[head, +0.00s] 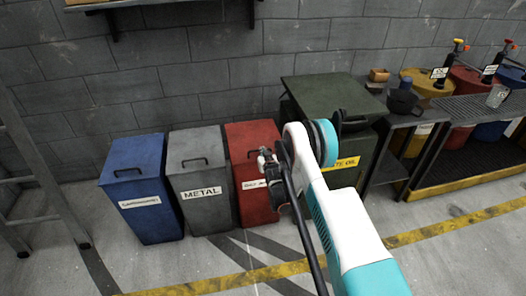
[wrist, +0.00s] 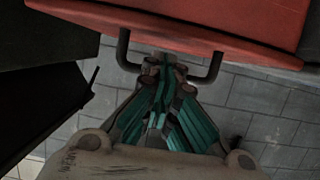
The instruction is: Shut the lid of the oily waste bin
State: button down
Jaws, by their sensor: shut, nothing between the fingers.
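The red bin (head: 252,203) stands between the grey metal bin and the dark green waste oil bin. Its white label is partly hidden by my gripper. Its red lid (head: 250,136) looks level with the neighbouring lids in the head view; I cannot tell if it is fully down. My gripper (head: 266,160) is shut and empty, in front of the red bin near its lid's front edge. In the wrist view the fingertips (wrist: 168,68) are between the arms of a dark handle (wrist: 214,68) at the edge of the red panel (wrist: 215,25). Contact is unclear.
The blue bin (head: 145,197) and grey bin (head: 202,185) stand to the left, lids down. The green waste oil bin (head: 325,95) is close on the right, partly behind my arm. A ladder (head: 40,165) stands far left. A shelf (head: 105,5) is on the wall.

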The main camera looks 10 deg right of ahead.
jog(key=shift+s+f, duration=0.15)
jog(key=shift+f, duration=0.3)
jog(key=shift+r, duration=0.15)
jog(key=s+r+g, duration=0.1)
jog(key=s+r, duration=0.2)
jog(key=r, duration=1)
jog(key=s+r+g, duration=0.1)
jog(key=s+r, duration=0.2)
jog(key=r, duration=1.1)
jog(key=s+r+g, duration=0.1)
jog(key=s+r, duration=1)
jog(key=s, duration=0.1)
jog(key=s+r+g, duration=0.1)
jog(key=s+r, duration=0.1)
jog(key=s, duration=0.7)
jog(key=s+r+g, duration=0.1)
jog(key=s+r, duration=0.2)
jog(key=s, duration=0.5)
jog(key=s+f+g, duration=0.1)
jog(key=s+f, duration=0.1)
jog(key=s, duration=0.7)
jog(key=s+f+g, duration=0.1)
jog(key=s+f, duration=0.1)
jog(key=s, duration=0.8)
jog(key=shift+s+a+f, duration=0.15)
jog(key=shift+a, duration=0.2)
